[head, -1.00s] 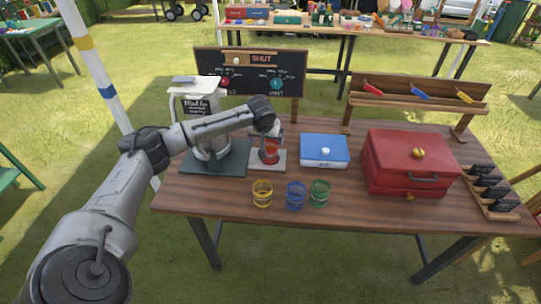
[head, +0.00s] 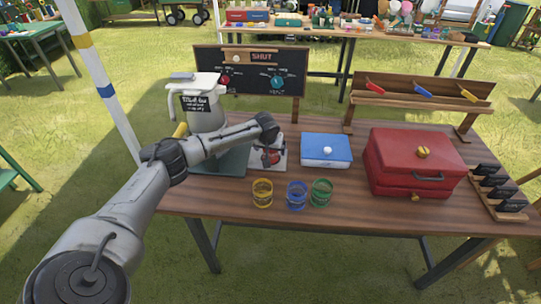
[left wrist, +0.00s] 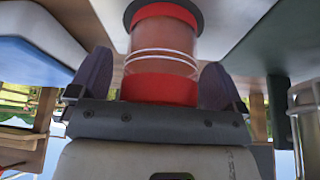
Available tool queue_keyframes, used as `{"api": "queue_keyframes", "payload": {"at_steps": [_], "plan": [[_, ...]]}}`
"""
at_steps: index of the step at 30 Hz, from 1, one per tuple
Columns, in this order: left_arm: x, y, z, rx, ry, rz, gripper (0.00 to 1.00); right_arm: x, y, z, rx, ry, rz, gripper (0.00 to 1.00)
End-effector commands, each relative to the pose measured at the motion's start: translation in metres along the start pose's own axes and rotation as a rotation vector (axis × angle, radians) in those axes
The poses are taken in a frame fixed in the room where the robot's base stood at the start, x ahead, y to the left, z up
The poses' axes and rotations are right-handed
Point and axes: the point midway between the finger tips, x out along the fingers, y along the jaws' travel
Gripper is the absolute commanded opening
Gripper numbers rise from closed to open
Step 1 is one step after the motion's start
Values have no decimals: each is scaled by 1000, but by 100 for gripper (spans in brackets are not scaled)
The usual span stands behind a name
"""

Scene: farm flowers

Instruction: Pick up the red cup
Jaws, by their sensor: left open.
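The red cup (head: 272,157) stands on a small pale base on the wooden table, next to the white dispenser. It is partly hidden by my left gripper (head: 270,150) in the head view. In the left wrist view the red cup (left wrist: 160,85) has red bands and a clearer middle with white lines. My left gripper (left wrist: 157,78) is open, with one dark finger on each side of the cup. I cannot tell whether the fingers touch it. My right gripper is not in view.
The white dispenser (head: 207,115) stands close to my left arm. A blue-lidded box (head: 325,147) is just right of the cup. Yellow (head: 262,193), blue (head: 297,195) and green (head: 321,192) cups stand in front. A red case (head: 415,160) is further right. A dark board (head: 250,72) stands behind.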

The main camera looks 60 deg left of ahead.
Motion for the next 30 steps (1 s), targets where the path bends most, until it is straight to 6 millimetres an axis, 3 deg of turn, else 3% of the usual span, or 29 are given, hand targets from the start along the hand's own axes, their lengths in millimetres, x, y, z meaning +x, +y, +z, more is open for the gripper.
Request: {"api": "queue_keyframes", "payload": {"at_steps": [9, 27, 30], "plan": [[2, 0, 0, 0, 0, 0, 94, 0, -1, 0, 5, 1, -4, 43], [2, 0, 0, 0, 0, 0, 36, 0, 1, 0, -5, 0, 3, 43], [2, 0, 0, 0, 0, 0, 34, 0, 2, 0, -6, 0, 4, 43]]}}
